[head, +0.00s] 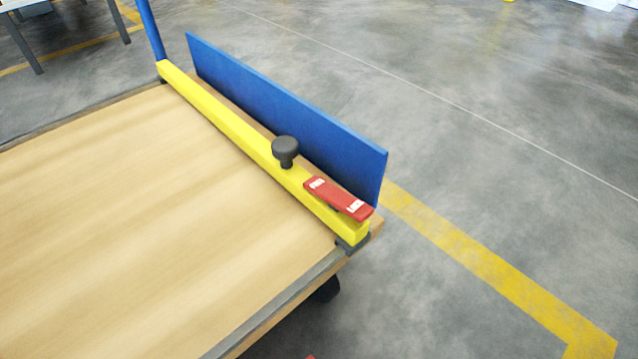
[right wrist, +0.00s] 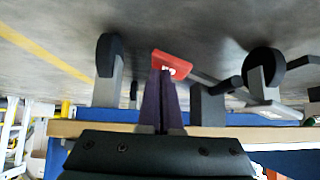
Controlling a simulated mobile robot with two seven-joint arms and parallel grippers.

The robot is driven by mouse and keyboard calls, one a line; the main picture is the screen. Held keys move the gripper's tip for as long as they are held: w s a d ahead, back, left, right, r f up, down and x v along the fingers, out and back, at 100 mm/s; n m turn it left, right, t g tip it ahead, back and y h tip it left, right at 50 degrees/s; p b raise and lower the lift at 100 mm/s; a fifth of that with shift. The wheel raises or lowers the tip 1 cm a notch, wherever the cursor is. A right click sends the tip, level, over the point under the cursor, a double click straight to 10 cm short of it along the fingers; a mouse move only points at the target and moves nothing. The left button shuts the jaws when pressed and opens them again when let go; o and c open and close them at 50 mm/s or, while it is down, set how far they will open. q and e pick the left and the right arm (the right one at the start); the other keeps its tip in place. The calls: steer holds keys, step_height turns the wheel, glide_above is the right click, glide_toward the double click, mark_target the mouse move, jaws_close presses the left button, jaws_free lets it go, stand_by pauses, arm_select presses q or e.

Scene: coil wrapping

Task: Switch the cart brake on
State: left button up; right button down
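A red rocker plate (head: 339,198) with white labels at both ends sits on the yellow bar (head: 230,122) along the cart's edge, its lettering too small to read surely. In the right wrist view, a red piece (right wrist: 172,66) with a white mark is at the tips of my right gripper (right wrist: 162,74), among the cart's casters. I cannot tell whether they touch or whether it is the same red part. The gripper's two dark fingers are together, with nothing visible between them. My left gripper is in neither view.
A black knob (head: 286,149) stands on the yellow bar. A blue board (head: 290,115) rises beside it. The wooden cart deck (head: 130,220) is bare. Dark wheels (right wrist: 109,55) flank my right gripper. The floor (head: 480,120) to the right is clear.

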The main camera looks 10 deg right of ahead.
steer(key=shift+s+d+f, duration=0.15)
steer(key=shift+s+f, duration=0.05)
steer(key=r+p, duration=0.3)
steer(key=w+r+p, duration=0.1)
steer(key=r+p, duration=0.1)
steer(key=shift+d, duration=0.3)
arm_select(q)
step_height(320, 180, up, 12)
steer(key=p, duration=0.6)
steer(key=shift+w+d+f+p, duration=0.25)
steer(key=shift+p, duration=0.05)
arm_select(e)
steer(key=s+d+r, duration=0.4)
steer(key=d+r, duration=0.1)
steer(key=d, duration=0.1)
steer(key=shift+d+r, duration=0.25)
steer(key=shift+r, duration=0.15)
